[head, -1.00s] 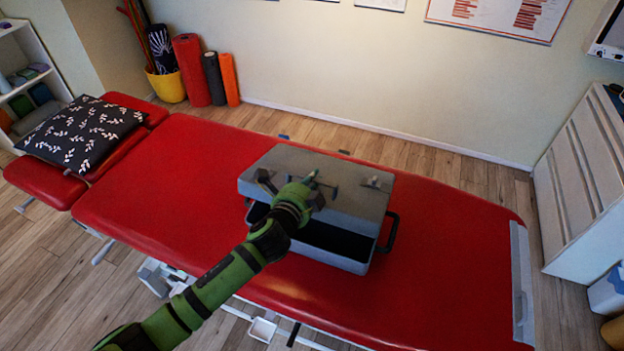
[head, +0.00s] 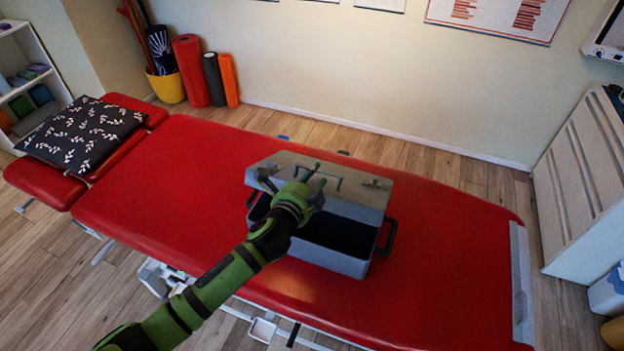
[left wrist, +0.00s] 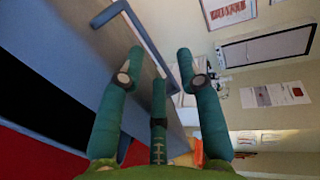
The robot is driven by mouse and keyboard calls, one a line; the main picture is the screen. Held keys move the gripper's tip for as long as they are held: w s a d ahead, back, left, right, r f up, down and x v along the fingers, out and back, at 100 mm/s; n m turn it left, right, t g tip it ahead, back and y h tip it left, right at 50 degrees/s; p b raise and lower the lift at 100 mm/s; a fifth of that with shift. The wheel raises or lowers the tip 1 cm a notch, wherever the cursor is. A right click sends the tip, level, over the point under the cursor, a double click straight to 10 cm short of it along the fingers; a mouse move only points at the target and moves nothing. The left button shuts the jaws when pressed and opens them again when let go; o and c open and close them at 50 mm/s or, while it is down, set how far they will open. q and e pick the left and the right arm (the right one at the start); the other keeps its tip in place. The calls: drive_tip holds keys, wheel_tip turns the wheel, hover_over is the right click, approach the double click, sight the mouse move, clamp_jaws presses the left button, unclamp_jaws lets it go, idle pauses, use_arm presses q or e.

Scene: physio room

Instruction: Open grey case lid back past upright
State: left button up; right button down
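The grey case (head: 330,257) stands on the red treatment table. Its lid (head: 356,188) is partly open and tilted up, short of upright, with the dark inside showing below it. A carry handle and a latch show on the lid's front. My left gripper (head: 298,180) is at the lid's front, left of its middle. In the left wrist view its fingers (left wrist: 157,85) are spread with nothing clasped between them, and the grey lid (left wrist: 70,50) lies close beside and behind them. Whether a finger touches the lid is unclear. My right gripper is out of view.
The red table (head: 180,180) is clear around the case. A dark patterned pillow (head: 82,133) lies at its left end. Rolled mats (head: 192,70) stand by the wall, and a white cabinet (head: 580,180) is at the right.

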use_arm(q)
drive_tip(key=shift+f, duration=0.1)
drive_tip(key=shift+s, duration=0.1)
drive_tip(key=shift+s+a, duration=0.15)
drive_tip(key=shift+s, duration=0.05)
drive_tip(key=v, duration=1.1)
drive_tip(key=shift+s, duration=0.25)
